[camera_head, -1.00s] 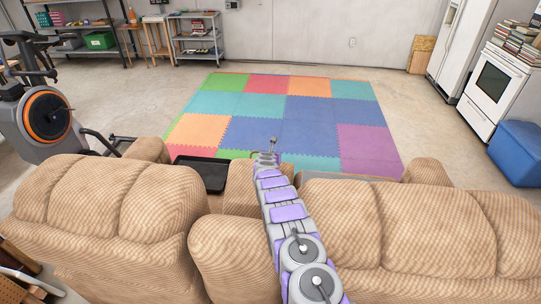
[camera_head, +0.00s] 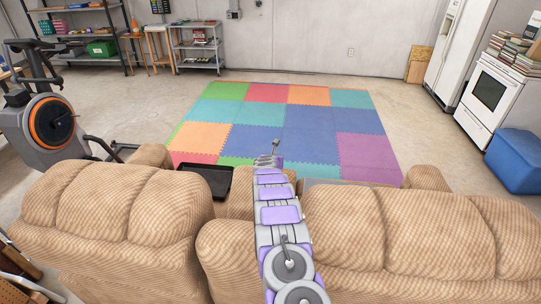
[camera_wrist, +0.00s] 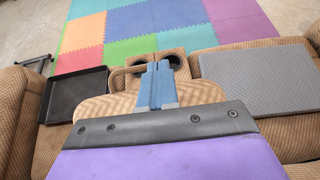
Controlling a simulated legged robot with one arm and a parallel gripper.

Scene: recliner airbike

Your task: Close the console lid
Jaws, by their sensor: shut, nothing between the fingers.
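The console (camera_head: 238,183) is the tan padded section between the recliner seats. In the wrist view its two dark cup holders (camera_wrist: 174,61) show just past my fingers. A rounded tan padded panel (camera_wrist: 98,107), which looks like the console lid, lies under and around my gripper (camera_wrist: 158,72), with a thin curved loop at its far left edge. My blue fingers are shut and empty, above or against this panel; contact cannot be told. My wrist hides the panel's near part, and its angle is unclear. In the head view my gripper (camera_head: 275,148) reaches over the sofa back.
A black tray (camera_wrist: 75,93) lies on the left seat and a grey textured board (camera_wrist: 262,75) on the right seat. The tan sofa backs (camera_head: 385,225) stand on both sides of my arm. An exercise bike (camera_head: 50,125) is at left. The coloured foam mat (camera_head: 285,120) beyond is clear.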

